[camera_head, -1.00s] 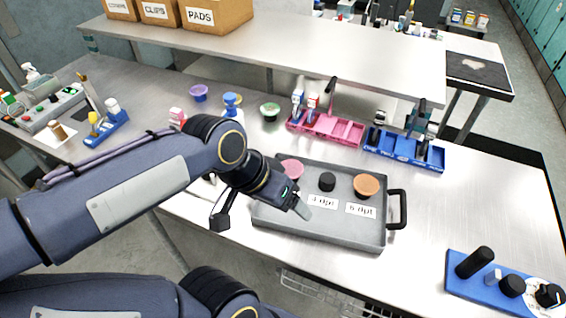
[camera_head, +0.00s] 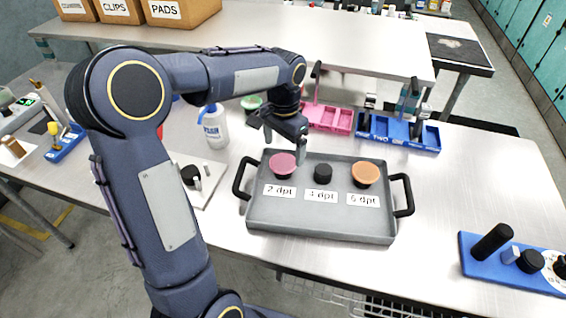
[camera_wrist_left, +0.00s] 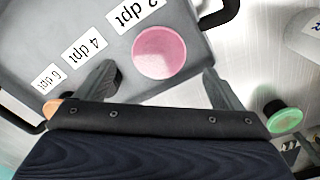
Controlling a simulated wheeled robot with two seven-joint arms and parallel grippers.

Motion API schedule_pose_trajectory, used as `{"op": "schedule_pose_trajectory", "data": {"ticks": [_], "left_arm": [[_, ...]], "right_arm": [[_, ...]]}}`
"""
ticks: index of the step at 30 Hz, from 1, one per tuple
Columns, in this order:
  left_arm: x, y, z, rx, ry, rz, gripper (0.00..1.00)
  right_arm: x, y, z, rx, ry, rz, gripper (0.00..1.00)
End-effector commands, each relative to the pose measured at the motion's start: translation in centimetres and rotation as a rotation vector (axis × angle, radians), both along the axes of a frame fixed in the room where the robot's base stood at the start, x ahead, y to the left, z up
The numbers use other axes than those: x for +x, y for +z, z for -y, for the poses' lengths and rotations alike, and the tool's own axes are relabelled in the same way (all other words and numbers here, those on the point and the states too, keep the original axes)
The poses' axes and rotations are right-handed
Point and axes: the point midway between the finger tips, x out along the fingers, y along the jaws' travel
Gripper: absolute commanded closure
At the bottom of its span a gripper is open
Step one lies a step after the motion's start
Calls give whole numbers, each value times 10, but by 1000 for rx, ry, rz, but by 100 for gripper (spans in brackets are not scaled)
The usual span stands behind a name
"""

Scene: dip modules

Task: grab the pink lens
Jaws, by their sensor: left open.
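The pink lens (camera_head: 283,165) is a round disc at the left end of the grey tray (camera_head: 320,232), behind the "2 dpt" label. It also shows in the left wrist view (camera_wrist_left: 159,52), between and a little beyond my two fingertips. My left gripper (camera_head: 286,146) is open and empty, just behind and above the pink lens. In the left wrist view the open fingers (camera_wrist_left: 160,82) stand on either side of it, apart from it. A black knob (camera_head: 323,173) and an orange lens (camera_head: 365,174) sit on the same tray. My right gripper is not in view.
The tray has black handles (camera_head: 404,195) at both ends. Pink (camera_head: 328,118) and blue (camera_head: 400,133) racks stand behind the tray.

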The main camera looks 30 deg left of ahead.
Motion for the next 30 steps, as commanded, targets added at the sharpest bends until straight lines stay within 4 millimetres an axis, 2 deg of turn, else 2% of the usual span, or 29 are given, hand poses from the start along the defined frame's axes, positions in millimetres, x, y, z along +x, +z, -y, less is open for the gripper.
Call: {"op": "schedule_pose_trajectory", "data": {"ticks": [3, 6, 15, 26, 30], "left_arm": [[-2, -19, 1, 0, 1, -5, 11], [-2, -30, 1, 1, 1, -3, 11], [-2, -35, 1, 0, 2, 0, 11], [-2, -34, 1, 0, 1, 0, 59], [-2, -34, 1, 0, 1, 0, 59]], "right_arm": [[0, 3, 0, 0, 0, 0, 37], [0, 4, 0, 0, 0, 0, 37], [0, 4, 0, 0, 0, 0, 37], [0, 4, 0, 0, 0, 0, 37], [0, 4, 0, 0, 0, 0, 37]]}}
